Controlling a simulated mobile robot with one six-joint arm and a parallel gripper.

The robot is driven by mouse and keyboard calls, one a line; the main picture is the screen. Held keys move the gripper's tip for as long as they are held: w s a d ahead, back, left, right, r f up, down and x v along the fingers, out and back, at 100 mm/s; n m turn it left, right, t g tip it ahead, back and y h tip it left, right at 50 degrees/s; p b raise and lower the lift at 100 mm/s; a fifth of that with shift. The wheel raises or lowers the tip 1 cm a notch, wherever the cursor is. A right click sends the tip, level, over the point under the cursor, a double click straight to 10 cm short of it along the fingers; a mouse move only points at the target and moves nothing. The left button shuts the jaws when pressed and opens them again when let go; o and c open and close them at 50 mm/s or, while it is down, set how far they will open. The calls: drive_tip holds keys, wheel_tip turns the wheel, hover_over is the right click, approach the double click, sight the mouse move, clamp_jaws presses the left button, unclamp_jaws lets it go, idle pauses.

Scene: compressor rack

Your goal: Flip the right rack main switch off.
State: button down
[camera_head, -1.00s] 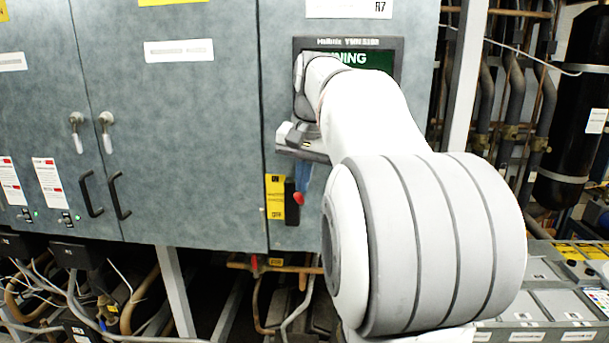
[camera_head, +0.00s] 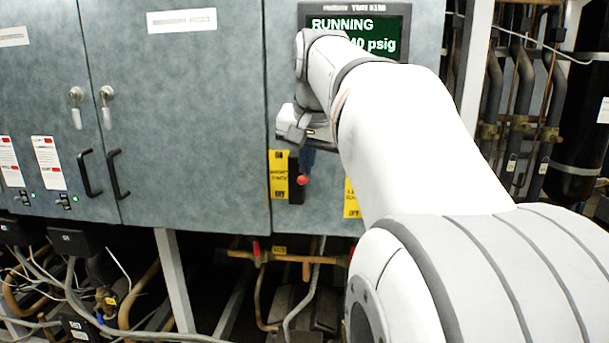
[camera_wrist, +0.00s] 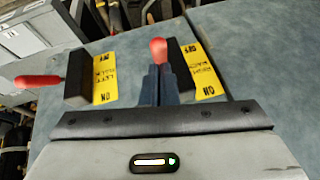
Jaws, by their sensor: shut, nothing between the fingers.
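The right rack switch is a black box (camera_wrist: 181,62) with a red-tipped lever (camera_wrist: 158,48) beside a yellow ON/OFF label (camera_wrist: 203,76). Its label text is hard to read; the neighbouring label reads LEFT RACK. In the wrist view OFF is at the top and the lever tip sits towards that end. My gripper (camera_wrist: 159,70) is shut and empty, its dark blue fingertips just below the red tip; whether they touch it I cannot tell. The fingers hide the lever's lower part. In the head view the red tip (camera_head: 302,180) shows just below my gripper (camera_head: 308,160).
The left rack switch (camera_wrist: 78,82) stands beside it, its red lever (camera_wrist: 38,81) sticking out sideways. A display (camera_head: 362,40) reading RUNNING is above my gripper, partly behind my arm. Door handles (camera_head: 104,174) project from the cabinet at left. Pipes (camera_head: 290,260) run below.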

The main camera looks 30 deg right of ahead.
sight(306, 179)
drive_tip(key=f+b, duration=0.1)
drive_tip(key=b, duration=0.1)
drive_tip(key=s+f+t+h+b, duration=0.1)
drive_tip(key=b, duration=0.1)
drive_tip(key=a+f+t+b, duration=0.1)
drive_tip(key=b, duration=0.2)
drive_tip(key=shift+s+f+h, duration=0.15)
drive_tip(key=shift+h, duration=0.15)
drive_tip(key=f+t+h+b, duration=0.1)
drive_tip(key=f+t+b, duration=0.1)
drive_tip(key=b, duration=0.4)
drive_tip(key=f+t+h+b, duration=0.1)
drive_tip(key=t+b, duration=0.1)
drive_tip(key=b, duration=0.5)
drive_tip(key=f+t+h+b, duration=0.1)
drive_tip(key=f+t+b, duration=0.1)
drive_tip(key=b, duration=0.5)
drive_tip(key=shift+s+a+f+n+h, duration=0.2)
drive_tip(key=shift+s+f+n+h, duration=0.1)
drive_tip(key=shift+f+n, duration=0.1)
drive_tip(key=shift+b, duration=0.55)
drive_tip(key=shift+f, duration=0.1)
wheel_tip(306, 179, up, 10)
drive_tip(key=p, duration=0.4)
drive_tip(key=shift+p, duration=0.3)
